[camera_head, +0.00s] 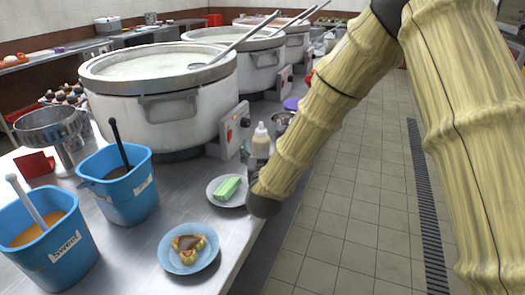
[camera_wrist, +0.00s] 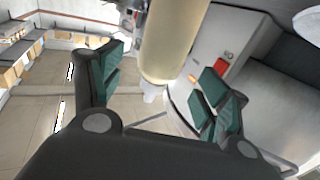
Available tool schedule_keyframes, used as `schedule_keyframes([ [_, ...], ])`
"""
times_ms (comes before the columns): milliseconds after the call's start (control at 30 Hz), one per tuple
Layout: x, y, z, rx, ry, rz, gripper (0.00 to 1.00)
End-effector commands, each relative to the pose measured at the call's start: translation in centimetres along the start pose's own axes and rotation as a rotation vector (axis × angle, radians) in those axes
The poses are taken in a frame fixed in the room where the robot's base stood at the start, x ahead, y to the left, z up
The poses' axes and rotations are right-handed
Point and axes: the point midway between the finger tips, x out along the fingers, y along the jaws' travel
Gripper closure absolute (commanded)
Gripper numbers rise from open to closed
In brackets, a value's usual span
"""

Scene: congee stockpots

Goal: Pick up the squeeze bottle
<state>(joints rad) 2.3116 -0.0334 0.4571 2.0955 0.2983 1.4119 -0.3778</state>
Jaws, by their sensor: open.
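The squeeze bottle (camera_head: 260,143) has a pale yellow body and a white cap and nozzle. It stands upright near the counter's edge, beside my arm, which hides part of it in the head view. In the wrist view the bottle (camera_wrist: 175,40) is large and close, with its nozzle end lowest in the picture. My gripper (camera_wrist: 164,80) is open, with one green-padded finger on each side of the bottle's line. I see gaps between the pads and the bottle. My gripper is mostly hidden behind my arm in the head view.
Large stockpots (camera_head: 165,110) with control boxes (camera_head: 235,128) stand just behind the bottle. A plate with a green item (camera_head: 227,189), a blue plate with a pastry (camera_head: 188,248) and blue tubs (camera_head: 120,185) occupy the front counter. The tiled floor (camera_head: 345,215) at right is clear.

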Motion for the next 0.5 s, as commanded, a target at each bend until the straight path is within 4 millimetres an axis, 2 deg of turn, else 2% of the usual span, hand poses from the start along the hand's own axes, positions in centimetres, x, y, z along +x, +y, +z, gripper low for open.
schedule_keyframes([
  [300,3.8,0.2,-0.3,0.001,0.002,0.004,0.24],
  [500,5.0,0.2,-0.4,0.000,0.002,0.004,0.24],
])
